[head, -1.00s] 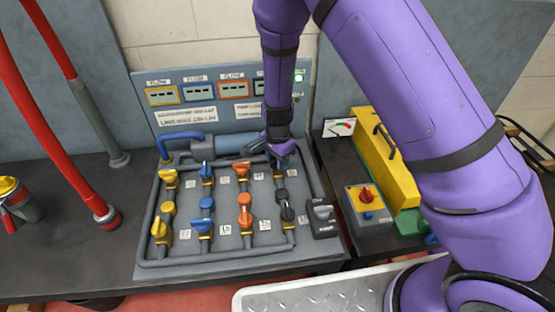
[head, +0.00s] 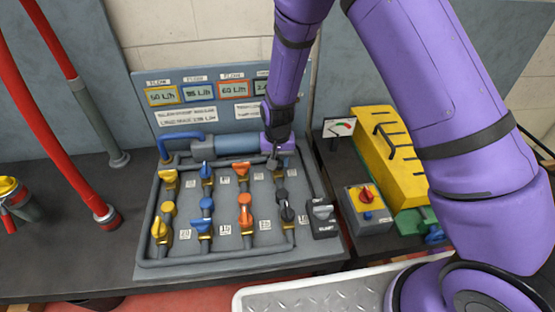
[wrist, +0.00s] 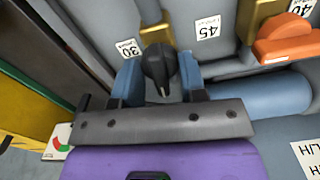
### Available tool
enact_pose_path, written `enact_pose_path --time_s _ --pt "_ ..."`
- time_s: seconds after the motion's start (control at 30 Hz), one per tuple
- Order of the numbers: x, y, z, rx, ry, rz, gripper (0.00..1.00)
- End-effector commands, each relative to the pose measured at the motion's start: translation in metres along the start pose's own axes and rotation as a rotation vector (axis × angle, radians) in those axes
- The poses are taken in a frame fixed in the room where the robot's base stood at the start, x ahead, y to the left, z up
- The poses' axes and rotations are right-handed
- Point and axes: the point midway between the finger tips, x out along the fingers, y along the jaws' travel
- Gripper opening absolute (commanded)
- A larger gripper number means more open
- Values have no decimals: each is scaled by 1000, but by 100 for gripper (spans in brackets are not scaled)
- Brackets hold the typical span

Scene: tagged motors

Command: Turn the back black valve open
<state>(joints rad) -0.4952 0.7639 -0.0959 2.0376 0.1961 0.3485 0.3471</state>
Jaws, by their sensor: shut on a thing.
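The back black valve (wrist: 158,66) stands at the back right of the valve board. In the wrist view its dark handle sits between the two blue fingertips of my gripper (wrist: 158,76), with its narrow end pointing toward my gripper's bar. My gripper is shut on this handle. In the head view my gripper (head: 275,160) reaches down over the back end of the right-hand pipe and mostly hides the valve. The front black valve (head: 286,212) stands clear in front of it.
Orange (head: 242,170), blue (head: 206,171) and yellow (head: 169,179) back valves stand to the left. A black-and-grey switch box (head: 321,216) is at the right front. A blue-grey cylinder (head: 235,145) lies behind. A yellow case (head: 385,150) stands farther right.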

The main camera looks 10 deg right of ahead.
Motion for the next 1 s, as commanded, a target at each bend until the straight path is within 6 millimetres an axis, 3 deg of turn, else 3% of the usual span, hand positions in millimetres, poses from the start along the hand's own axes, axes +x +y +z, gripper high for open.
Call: enact_pose_path --time_s 0.3,0.8,0.83,0.93,1.0 --pt "0 0 -1 -107 2 -1 15" --pt "0 0 -1 -126 2 0 15" --pt "0 0 -1 -126 2 0 41" --pt "0 0 0 -125 1 0 64" --pt "0 0 0 -125 1 0 64"
